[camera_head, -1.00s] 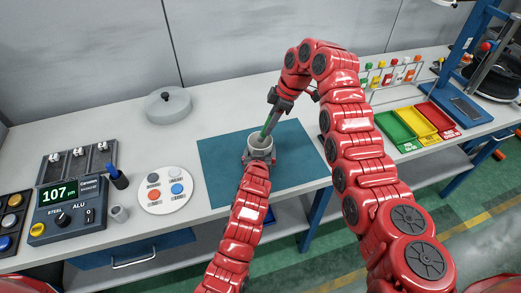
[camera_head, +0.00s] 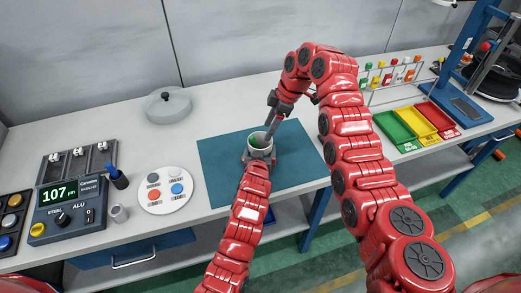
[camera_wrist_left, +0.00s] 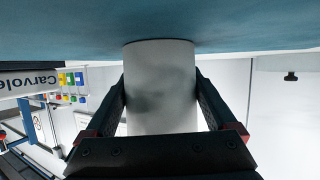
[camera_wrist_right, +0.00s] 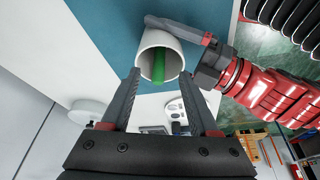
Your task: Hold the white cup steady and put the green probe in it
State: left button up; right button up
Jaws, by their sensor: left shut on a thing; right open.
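The white cup (camera_head: 259,142) stands upright on the blue mat (camera_head: 218,165). My left gripper (camera_wrist_left: 160,98) is shut around the cup's sides, and the cup fills the space between its fingers in the left wrist view. The green probe (camera_wrist_right: 158,66) is inside the cup in the right wrist view, leaning against the inner wall; its lower end is hidden. In the head view only a bit of green shows inside the cup's mouth. My right gripper (camera_wrist_right: 164,97) is open above the cup, with its fingers apart and nothing between them.
A grey lidded pot (camera_head: 168,105) stands behind left. A round white tray (camera_head: 166,190) with coloured discs and a tester with a display (camera_head: 66,205) are at left. Green, yellow and red bins (camera_head: 424,123) are at right. The mat around the cup is mostly clear.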

jog(key=v, duration=1.2)
pick_arm(q)
jog(key=o, duration=1)
pick_arm(e)
jog(key=shift+f, duration=0.1)
